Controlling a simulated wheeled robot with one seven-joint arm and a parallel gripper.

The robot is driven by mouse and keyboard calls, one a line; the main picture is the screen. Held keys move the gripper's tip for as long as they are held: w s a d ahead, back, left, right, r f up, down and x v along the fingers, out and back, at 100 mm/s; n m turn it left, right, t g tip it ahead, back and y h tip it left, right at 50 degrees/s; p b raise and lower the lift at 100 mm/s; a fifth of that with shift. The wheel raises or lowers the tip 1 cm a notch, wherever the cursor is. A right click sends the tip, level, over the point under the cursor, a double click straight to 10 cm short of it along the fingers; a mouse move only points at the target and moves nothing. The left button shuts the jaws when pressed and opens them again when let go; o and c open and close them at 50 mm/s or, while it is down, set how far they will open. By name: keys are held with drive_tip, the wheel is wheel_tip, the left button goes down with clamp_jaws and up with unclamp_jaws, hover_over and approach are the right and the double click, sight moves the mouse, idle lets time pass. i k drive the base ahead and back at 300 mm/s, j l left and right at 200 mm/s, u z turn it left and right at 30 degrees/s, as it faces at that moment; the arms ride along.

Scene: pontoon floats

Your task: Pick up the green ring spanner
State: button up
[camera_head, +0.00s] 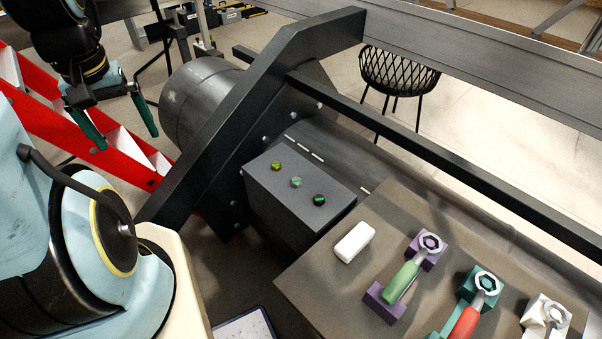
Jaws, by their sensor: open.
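The green ring spanner (404,277) has a green handle and a grey ring head. It lies on a purple holder (384,303) on the brown board (318,278) at the lower right, with its ring end towards the back. My gripper (127,138) is at the upper left, hanging with its two dark green fingers spread apart and nothing between them. It is well to the left of the spanner and apart from it.
A red-handled spanner (466,325) on a teal holder and another on a white holder (547,312) lie to the right. A white block (354,242) lies left of the green spanner. A dark box (290,190), a black beam (250,115) and rail (440,160) stand behind the board.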

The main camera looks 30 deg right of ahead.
sight(390, 292)
drive_tip(key=k+l+z, duration=0.2)
drive_tip(key=k, duration=0.2)
drive_tip(key=k+l+z, duration=0.25)
drive_tip(key=k, duration=0.15)
